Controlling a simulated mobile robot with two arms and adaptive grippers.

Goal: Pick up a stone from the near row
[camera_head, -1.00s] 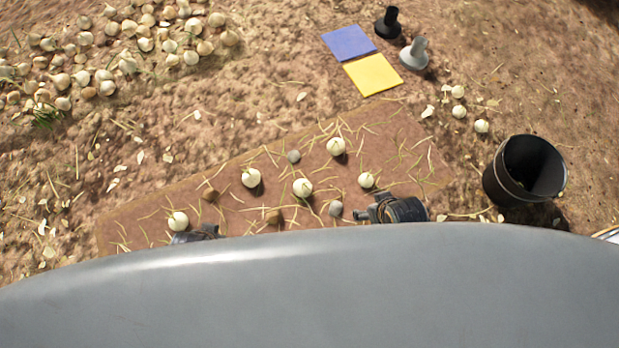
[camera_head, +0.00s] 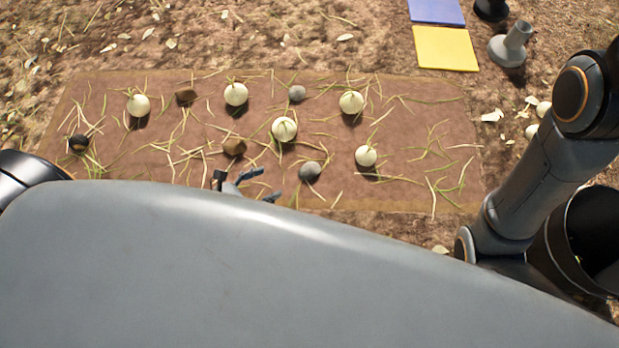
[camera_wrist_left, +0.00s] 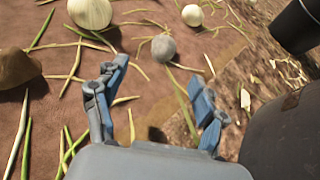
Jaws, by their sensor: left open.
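A smooth grey stone (camera_head: 310,171) lies on the near part of the brown mat (camera_head: 420,102). My left gripper (camera_head: 262,185) is just left of it, open and empty, partly hidden by my body. In the left wrist view the grey stone (camera_wrist_left: 163,47) lies beyond the gap between the open blue fingertips (camera_wrist_left: 158,73), apart from them. A brown stone (camera_head: 235,146) lies behind the gripper; it also shows in the left wrist view (camera_wrist_left: 18,68). A dark brown lump (camera_head: 79,143) lies at the mat's left. My right gripper is not seen; its arm (camera_head: 540,165) shows at right.
White onions stand among the stones, such as those right of the gripper (camera_head: 366,155) and behind it (camera_head: 284,129). Another grey stone (camera_head: 297,92) and brown stone (camera_head: 186,96) lie farther back. A black bucket (camera_head: 597,235) stands right; yellow (camera_head: 446,48) and blue (camera_head: 437,10) squares lie behind.

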